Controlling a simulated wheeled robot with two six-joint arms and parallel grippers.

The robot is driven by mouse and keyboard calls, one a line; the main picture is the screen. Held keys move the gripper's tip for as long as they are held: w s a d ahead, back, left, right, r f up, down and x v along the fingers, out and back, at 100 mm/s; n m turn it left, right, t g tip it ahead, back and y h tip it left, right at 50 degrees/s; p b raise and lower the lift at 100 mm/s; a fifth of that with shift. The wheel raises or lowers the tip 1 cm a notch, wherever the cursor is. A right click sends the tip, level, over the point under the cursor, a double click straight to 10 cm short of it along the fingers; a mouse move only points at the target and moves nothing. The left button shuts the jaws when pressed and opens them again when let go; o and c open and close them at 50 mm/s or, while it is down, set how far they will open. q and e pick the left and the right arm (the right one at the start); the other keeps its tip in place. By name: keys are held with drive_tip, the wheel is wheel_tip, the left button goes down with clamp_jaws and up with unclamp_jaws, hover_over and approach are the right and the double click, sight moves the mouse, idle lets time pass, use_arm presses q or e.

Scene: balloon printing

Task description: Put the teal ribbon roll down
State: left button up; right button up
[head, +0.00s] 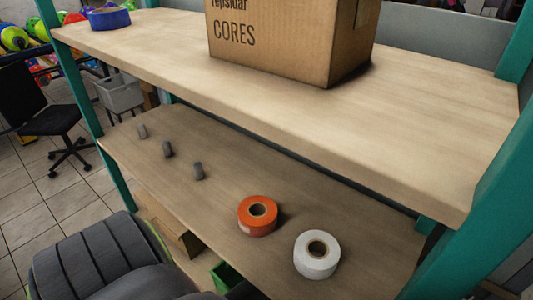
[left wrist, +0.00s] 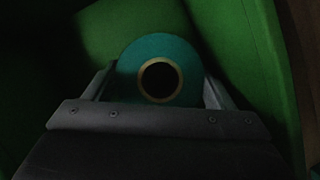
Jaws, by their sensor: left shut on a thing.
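The teal ribbon roll (left wrist: 140,60) is in the left wrist view, its dark core hole facing the camera. My left gripper (left wrist: 158,90) is shut on it, with one finger on each side. Green walls of a bin (left wrist: 245,60) surround the roll and gripper in this dim view. I cannot tell whether the roll touches the bin floor. In the head view a green bin (head: 226,274) shows in part below the lower shelf, partly hidden by my left arm. My left gripper and the teal roll are hidden there. My right gripper is in neither view.
The upper shelf (head: 150,40) holds a cardboard box (head: 270,50) and a blue roll (head: 110,20). Teal posts frame the rack.

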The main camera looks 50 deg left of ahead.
use_arm(q)
drive_tip(key=shift+f, duration=0.25)
drive_tip(key=shift+f, duration=0.1)
drive_tip(key=o, duration=0.8)
drive_tip(key=shift+c, duration=0.2)
drive_tip(key=p+v, duration=0.2)
drive_tip(key=v, duration=1)
drive_tip(key=shift+s, duration=0.1)
